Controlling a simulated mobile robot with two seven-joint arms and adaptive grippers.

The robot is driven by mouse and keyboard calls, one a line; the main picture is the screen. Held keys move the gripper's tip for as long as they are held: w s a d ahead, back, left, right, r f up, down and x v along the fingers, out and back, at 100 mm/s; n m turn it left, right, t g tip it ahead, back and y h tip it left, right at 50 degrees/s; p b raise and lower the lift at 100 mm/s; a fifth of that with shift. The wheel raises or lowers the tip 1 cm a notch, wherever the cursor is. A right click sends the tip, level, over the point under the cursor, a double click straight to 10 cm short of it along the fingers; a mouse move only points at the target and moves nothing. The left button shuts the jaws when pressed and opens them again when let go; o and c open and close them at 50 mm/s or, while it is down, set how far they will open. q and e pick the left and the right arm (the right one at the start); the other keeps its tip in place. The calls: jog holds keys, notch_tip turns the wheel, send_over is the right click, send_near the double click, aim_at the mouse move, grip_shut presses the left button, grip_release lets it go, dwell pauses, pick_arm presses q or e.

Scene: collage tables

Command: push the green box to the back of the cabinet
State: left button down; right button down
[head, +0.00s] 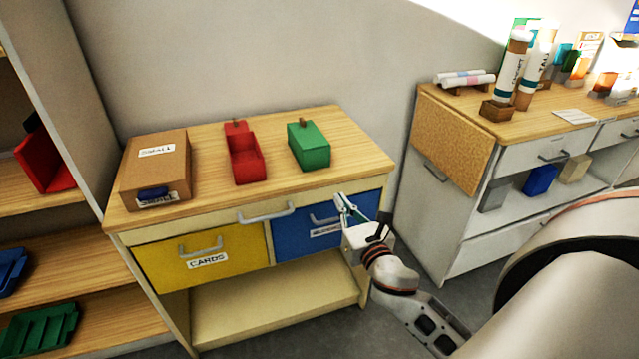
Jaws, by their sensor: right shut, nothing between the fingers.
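The green box (309,145) stands on the wooden top of the cabinet (218,203), right of its middle, with a small brown piece at its upper edge. My right gripper (342,204) is shut and empty. It is in front of the cabinet's blue drawer, lower in the picture than the green box and apart from it. My left gripper does not show.
A red box (243,154) stands left of the green box, and a cardboard carton (155,169) stands at the left end. Drawer handles (266,215) stick out in front. A white cabinet (470,180) with bottles on top stands to the right.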

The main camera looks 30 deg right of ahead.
send_near(319, 164)
jog(key=shift+n, duration=0.3)
jog(key=x, duration=0.7)
jog(key=shift+s, duration=0.1)
jog(key=b+x, duration=0.1)
jog(key=x, duration=0.6)
jog(key=shift+w+d, duration=0.1)
jog(key=shift+w, duration=0.15)
jog(key=shift+s, duration=0.15)
